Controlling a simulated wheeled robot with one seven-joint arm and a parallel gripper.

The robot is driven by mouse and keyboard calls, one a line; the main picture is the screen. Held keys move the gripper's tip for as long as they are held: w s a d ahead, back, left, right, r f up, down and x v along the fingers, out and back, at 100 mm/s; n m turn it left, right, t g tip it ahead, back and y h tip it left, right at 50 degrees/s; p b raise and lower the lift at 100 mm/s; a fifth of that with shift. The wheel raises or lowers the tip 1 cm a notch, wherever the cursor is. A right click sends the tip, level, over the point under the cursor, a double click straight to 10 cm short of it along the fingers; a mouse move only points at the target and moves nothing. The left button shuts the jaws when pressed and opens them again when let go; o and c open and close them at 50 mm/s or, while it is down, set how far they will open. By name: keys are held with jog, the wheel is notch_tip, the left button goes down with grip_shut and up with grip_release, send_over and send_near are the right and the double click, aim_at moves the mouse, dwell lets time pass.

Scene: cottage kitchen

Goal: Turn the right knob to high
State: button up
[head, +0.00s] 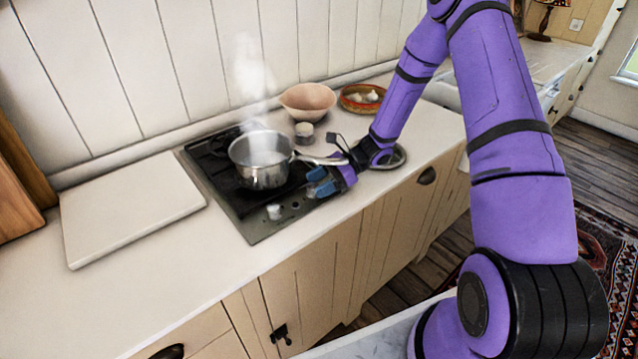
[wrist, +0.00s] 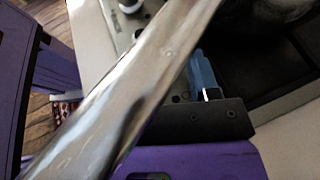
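The hob (head: 250,228) is dark, set in the pale worktop, with its control strip along the front. A pale knob (head: 274,211) sits on that strip, left of my gripper; a knob (wrist: 130,5) also shows at the top of the wrist view. My gripper (head: 321,181) is low over the strip's right end, its blue fingertips beside each other. The right knob is not visible there, and I cannot tell whether the fingers touch it. In the wrist view one blue finger (wrist: 203,75) shows; the pan handle hides the rest.
A steaming steel saucepan (head: 260,174) stands on the hob. Its long handle (head: 322,160) reaches right, close over my gripper, and crosses the wrist view. A small jar (head: 304,130), a pink bowl (head: 307,101) and a red-rimmed dish (head: 351,105) stand behind. A white board (head: 130,205) lies left.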

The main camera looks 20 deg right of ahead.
jog(key=shift+d, duration=0.1)
jog(key=v, duration=1)
jog(key=shift+d+r, duration=0.1)
jog(key=shift+d, duration=0.2)
jog(key=shift+d, duration=0.1)
